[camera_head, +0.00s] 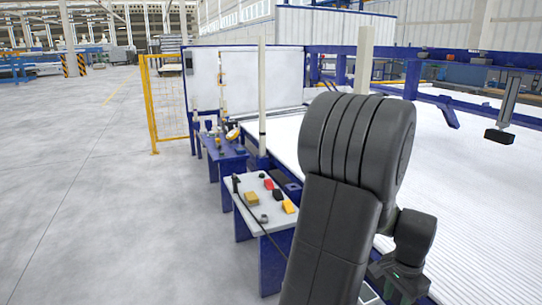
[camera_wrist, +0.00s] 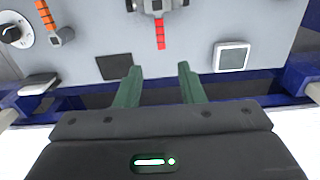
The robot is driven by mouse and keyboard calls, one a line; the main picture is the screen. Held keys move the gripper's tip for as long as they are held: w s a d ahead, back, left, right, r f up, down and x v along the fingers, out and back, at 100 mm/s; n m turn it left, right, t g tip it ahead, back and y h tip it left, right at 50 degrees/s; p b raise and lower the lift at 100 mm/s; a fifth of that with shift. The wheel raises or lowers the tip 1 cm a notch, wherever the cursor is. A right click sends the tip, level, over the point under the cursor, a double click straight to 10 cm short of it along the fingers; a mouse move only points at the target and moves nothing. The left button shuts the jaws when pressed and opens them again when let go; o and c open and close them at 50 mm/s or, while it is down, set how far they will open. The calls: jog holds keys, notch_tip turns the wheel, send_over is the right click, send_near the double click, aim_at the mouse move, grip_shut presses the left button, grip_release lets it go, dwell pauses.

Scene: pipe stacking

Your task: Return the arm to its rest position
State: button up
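My gripper shows in the wrist view (camera_wrist: 160,78) with its two green fingers standing apart. Nothing is between them. Beyond the fingertips is a grey panel (camera_wrist: 185,60) with blue edges. In the head view my dark arm is folded in the foreground, right of centre.
White pipes (camera_head: 480,220) lie in rows on the right, inside a blue frame (camera_head: 440,54). A small table (camera_head: 258,187) with tools stands left of my arm. A yellow fence (camera_head: 152,105) is farther back. The floor on the left is clear.

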notch_tip(320, 180, down, 13)
jog(key=b, duration=0.3)
jog(key=shift+w+f+n, duration=0.1)
jog(key=shift+w+n, duration=0.1)
jog(key=shift+n, duration=0.1)
jog(key=shift+w+a+n, duration=0.25)
jog(key=shift+w+n, duration=0.1)
jog(key=shift+n, duration=0.65)
